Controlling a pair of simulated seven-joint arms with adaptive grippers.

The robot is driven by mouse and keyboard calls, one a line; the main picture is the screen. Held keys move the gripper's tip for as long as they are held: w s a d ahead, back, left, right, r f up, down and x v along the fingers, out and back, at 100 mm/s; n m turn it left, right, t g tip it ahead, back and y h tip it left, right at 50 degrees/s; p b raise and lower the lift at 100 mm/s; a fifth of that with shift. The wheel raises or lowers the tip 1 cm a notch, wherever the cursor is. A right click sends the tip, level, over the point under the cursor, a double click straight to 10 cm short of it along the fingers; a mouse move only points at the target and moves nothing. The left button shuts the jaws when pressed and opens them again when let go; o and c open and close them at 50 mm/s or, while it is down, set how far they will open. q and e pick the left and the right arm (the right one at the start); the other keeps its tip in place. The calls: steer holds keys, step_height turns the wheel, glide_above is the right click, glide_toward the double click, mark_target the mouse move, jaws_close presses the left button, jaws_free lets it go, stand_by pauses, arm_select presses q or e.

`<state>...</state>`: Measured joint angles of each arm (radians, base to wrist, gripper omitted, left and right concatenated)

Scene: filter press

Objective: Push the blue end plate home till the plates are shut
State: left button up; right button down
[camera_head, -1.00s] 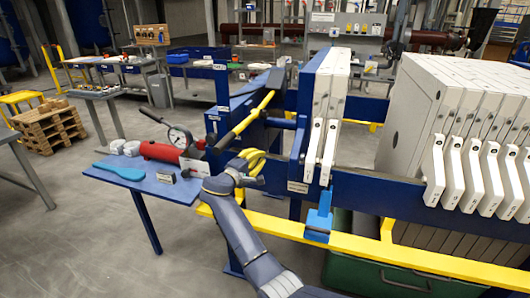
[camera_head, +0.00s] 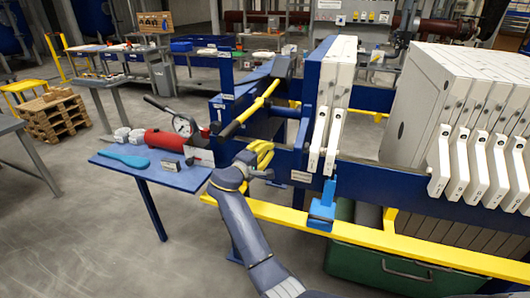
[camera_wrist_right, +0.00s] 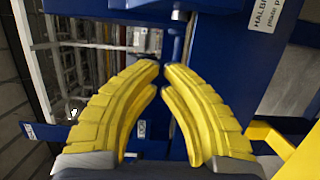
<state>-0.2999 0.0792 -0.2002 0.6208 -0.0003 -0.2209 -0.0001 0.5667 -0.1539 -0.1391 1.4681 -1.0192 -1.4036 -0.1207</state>
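The blue end plate (camera_head: 316,88) stands upright in the press frame, with two white plates (camera_head: 341,78) at its right side. A wide gap separates these from the white plate pack (camera_head: 425,100) at the right. My right gripper (camera_head: 270,153) is left of the end plate, low by the blue side rail, with its yellow fingers pointing right. In the right wrist view its fingertips (camera_wrist_right: 161,67) nearly meet, with nothing held between them. Blue metal fills much of that view beyond the fingers. I cannot tell whether they touch it. My left gripper is not in view.
A yellow bar (camera_head: 250,109) slants above my right gripper. A blue side table (camera_head: 190,179) left of it bears a red cylinder (camera_head: 165,141) with a gauge. A yellow rail (camera_head: 400,254) runs along the front. A blue bracket (camera_head: 322,211) hangs below the white plates.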

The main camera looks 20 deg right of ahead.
steer(key=d, duration=0.8)
steer(key=shift+w, duration=0.4)
